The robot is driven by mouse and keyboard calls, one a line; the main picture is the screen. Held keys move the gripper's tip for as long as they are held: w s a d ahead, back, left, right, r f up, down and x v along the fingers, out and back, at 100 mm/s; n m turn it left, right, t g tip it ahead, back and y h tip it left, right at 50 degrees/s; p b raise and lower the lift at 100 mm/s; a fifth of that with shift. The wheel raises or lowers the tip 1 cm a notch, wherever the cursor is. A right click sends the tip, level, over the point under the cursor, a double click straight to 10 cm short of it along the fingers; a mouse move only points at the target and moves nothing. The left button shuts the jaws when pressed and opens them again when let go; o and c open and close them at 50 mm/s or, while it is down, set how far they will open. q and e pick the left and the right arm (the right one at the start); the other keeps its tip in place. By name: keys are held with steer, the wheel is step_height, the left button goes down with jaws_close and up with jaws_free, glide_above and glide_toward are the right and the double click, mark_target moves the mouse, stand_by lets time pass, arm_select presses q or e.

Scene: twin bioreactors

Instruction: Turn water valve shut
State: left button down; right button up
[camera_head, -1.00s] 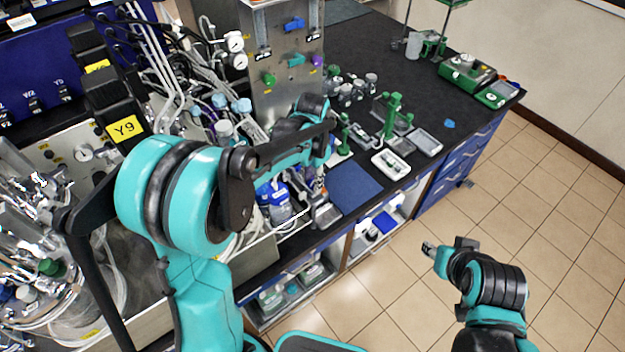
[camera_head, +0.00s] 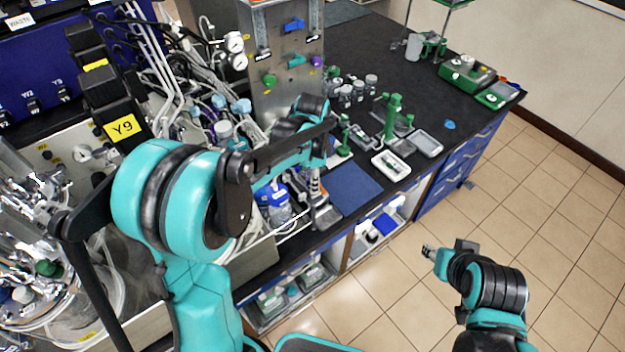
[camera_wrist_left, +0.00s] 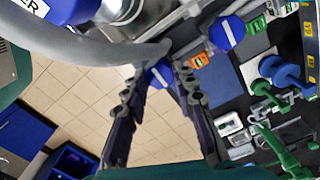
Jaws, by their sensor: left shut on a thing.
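In the left wrist view my left gripper (camera_wrist_left: 158,73) has its two dark fingers on either side of a blue handle (camera_wrist_left: 159,77) with a pale stripe, and it is shut on it. The handle looks like a valve handle; its body is hidden behind a grey tube. In the head view my left gripper (camera_head: 317,188) points down at the bench's front edge, and the handle cannot be made out there. A second blue striped handle (camera_wrist_left: 227,32) is to the right in the wrist view. My right gripper (camera_head: 430,250) hangs over the floor, away from the bench; its fingers are too small to judge.
A white label (camera_wrist_left: 28,6) ending in "ER" is at the wrist view's top left. A blue mat (camera_head: 354,188) and a white tray (camera_head: 391,165) lie right of my left gripper. A metal valve panel (camera_head: 283,90) stands behind. The tiled floor (camera_head: 545,230) at right is clear.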

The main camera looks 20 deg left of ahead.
arm_select(q)
steer(key=c, duration=1.2)
jaws_free()
step_height(320, 180, up, 12)
